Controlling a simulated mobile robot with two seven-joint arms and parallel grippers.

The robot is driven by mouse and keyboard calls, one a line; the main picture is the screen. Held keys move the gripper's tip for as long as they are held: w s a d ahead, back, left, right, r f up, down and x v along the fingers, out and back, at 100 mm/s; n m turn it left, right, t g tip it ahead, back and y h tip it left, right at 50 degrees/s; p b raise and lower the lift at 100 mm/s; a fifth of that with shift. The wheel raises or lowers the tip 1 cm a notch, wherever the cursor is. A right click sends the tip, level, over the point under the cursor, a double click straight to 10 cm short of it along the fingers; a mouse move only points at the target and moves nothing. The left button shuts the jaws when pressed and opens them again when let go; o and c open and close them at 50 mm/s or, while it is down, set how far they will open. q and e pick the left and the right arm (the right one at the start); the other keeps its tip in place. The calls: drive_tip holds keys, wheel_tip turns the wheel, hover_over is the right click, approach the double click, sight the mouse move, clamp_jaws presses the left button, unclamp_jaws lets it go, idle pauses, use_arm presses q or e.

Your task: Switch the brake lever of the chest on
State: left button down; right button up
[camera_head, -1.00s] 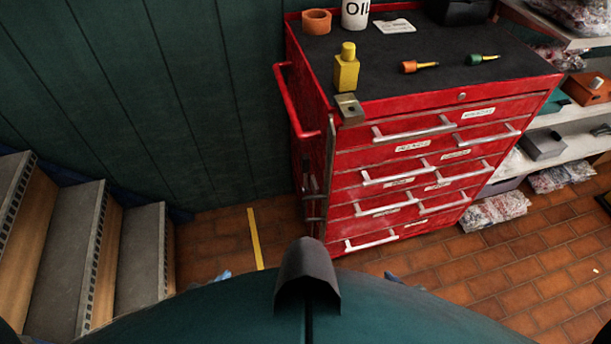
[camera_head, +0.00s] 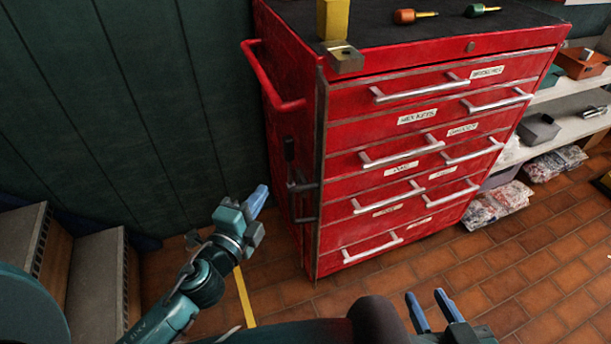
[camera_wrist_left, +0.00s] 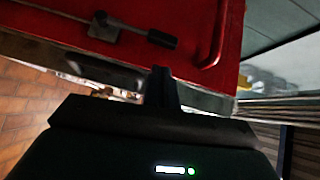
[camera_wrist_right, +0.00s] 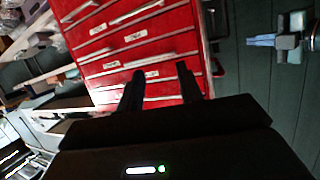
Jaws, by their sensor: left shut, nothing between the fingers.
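The red tool chest (camera_head: 400,165) stands against the dark wall. Its brake lever (camera_head: 289,150) is on the chest's left side, a dark grip on a thin rod, pointing up. In the left wrist view the lever's dark grip (camera_wrist_left: 162,39) and its rod lie across the red side panel, beyond the fingertips. My left gripper (camera_head: 258,203) is shut and empty, to the left of the chest side and lower than the lever's grip, apart from it. My right gripper (camera_head: 432,308) is open and empty, low in front of the chest; its fingers (camera_wrist_right: 158,82) show apart in the right wrist view.
A red push handle (camera_head: 270,85) sticks out from the chest's left side above the lever. Grey steps (camera_head: 95,270) are at the left. Shelves (camera_head: 570,120) with boxes and bags stand at the right. Tiled floor (camera_head: 500,270) is open in front of the chest.

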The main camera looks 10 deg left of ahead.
sight(294, 150)
use_arm(q)
drive_tip(key=shift+w+d+m+h, duration=0.4)
drive_tip(key=shift+w+m, duration=0.15)
drive_tip(key=shift+m, duration=0.15)
drive_tip(key=x, duration=1)
drive_tip(key=shift+a, duration=0.1)
drive_tip(key=shift+r+p, duration=0.1)
drive_tip(key=shift+p, duration=0.2)
